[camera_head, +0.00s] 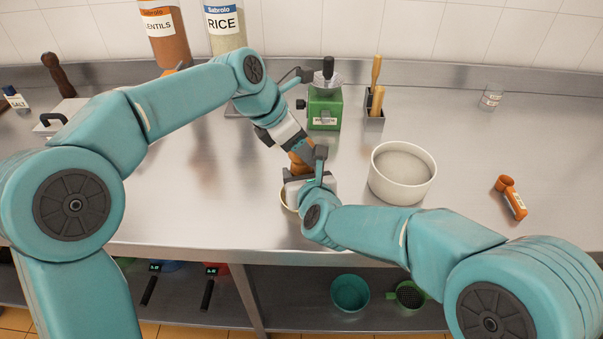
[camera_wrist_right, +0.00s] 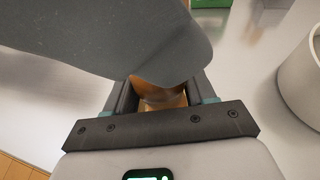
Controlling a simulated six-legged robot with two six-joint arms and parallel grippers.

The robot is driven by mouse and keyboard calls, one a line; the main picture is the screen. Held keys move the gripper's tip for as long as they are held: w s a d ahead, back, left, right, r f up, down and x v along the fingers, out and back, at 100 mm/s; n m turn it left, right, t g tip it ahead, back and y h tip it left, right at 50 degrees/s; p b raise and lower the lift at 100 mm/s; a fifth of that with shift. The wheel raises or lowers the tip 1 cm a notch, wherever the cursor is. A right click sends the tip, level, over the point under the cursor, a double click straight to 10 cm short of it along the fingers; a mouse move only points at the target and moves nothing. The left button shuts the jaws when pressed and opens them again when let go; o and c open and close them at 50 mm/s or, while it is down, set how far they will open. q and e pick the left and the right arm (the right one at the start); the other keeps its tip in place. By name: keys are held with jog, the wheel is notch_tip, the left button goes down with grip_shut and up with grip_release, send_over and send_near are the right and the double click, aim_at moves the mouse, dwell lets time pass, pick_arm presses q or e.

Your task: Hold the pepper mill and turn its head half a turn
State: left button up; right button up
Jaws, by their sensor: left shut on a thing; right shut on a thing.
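The pepper mill (camera_head: 299,163) is orange-brown wood and stands near the front edge of the counter, mostly hidden by my grippers. My left gripper (camera_head: 297,149) comes down from above and is shut on its upper part. My right gripper (camera_head: 305,174) is shut on it lower down. In the right wrist view the mill (camera_wrist_right: 162,92) shows between the fingers of my right gripper (camera_wrist_right: 162,100), and a dark grey shape covers its upper part. How far the head is turned cannot be seen.
A white bowl (camera_head: 402,176) stands close to the right of the grippers. A green grinder (camera_head: 324,108) and a utensil holder (camera_head: 374,121) stand behind. An orange labelled shaker (camera_head: 511,198) lies at the right. The left counter middle is clear.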

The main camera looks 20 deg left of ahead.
pick_arm(q)
jog(key=shift+m+g+h, duration=0.5)
jog(key=shift+m+g, duration=0.1)
jog(key=shift+m, duration=0.7)
jog(key=m+g, duration=0.1)
jog(key=m, duration=0.1)
jog(key=shift+m+h, duration=0.3)
jog(key=shift+m+g, duration=0.4)
jog(key=m+g, duration=0.1)
jog(key=m, duration=0.2)
jog(key=shift+a+g, duration=0.1)
jog(key=shift+g, duration=0.3)
jog(key=o, duration=1.2)
jog(key=shift+c, duration=0.2)
